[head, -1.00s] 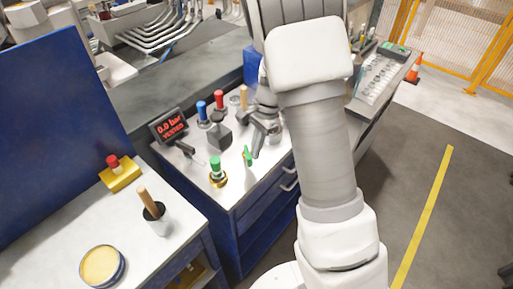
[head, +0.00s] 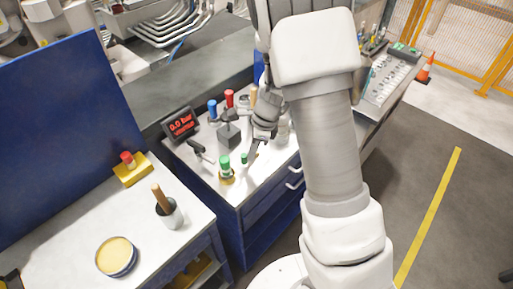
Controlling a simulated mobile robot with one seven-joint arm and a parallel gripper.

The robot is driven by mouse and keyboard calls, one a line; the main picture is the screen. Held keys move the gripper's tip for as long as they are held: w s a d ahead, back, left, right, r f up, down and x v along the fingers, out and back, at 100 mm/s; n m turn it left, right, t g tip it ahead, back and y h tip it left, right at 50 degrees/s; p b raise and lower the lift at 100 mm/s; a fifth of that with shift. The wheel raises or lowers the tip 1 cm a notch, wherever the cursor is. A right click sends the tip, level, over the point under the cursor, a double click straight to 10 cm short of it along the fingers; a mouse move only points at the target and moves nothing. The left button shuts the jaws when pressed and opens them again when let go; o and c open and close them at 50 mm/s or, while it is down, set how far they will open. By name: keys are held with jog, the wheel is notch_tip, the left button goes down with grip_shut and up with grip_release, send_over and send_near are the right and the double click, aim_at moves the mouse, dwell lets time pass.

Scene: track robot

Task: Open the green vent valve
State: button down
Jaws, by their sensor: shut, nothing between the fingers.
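Blue (head: 212,108) and red (head: 229,98) handles and a dark grey block (head: 228,134) stand behind my gripper. A black-handled lever (head: 200,150) lies left of it. The left bench holds a red button on a yellow box (head: 132,174).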

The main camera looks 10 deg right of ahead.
jog(key=shift+w+a, duration=0.1)
jog(key=shift+a, duration=0.2)
jog(key=shift+w+a+p, duration=0.1)
jog(key=shift+p, duration=0.2)
dwell(0.4)
